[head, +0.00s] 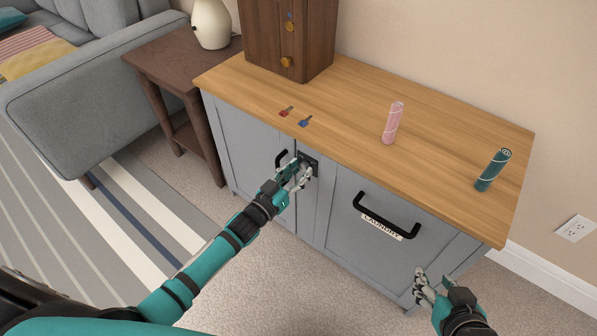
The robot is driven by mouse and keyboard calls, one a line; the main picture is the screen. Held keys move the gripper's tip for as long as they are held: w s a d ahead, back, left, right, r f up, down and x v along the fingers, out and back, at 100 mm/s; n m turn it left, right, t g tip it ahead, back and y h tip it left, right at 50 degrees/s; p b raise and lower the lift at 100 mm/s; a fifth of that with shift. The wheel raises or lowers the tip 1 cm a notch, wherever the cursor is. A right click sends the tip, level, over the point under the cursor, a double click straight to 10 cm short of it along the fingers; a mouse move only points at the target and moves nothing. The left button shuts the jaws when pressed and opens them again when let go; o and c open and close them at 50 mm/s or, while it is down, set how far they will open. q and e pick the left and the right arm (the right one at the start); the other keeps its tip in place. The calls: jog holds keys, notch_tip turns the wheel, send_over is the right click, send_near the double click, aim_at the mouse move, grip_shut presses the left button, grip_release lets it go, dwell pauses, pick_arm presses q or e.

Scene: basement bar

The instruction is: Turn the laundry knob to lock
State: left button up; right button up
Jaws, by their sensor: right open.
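The laundry door (345,239) is the grey right front of the cabinet, with a black bar handle (387,222) and a "LAUNDRY" label (382,229). A dark lock plate (311,160) sits at the upper left of this door, near the gap between the doors. My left gripper (300,175) is right at the plate and covers most of it, so the knob and its setting are hidden. I cannot tell whether its fingers grip the knob. My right gripper (424,288) is open and empty, low in front of the laundry door's right side.
On the wooden cabinet top (350,90) are a red key (286,111), a blue key (304,122), a pink cylinder (392,123), a teal cylinder (492,170) and a dark wooden box (287,35). A side table (170,60) and sofa (90,95) stand left.

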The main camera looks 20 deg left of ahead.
pick_arm(q)
grip_shut()
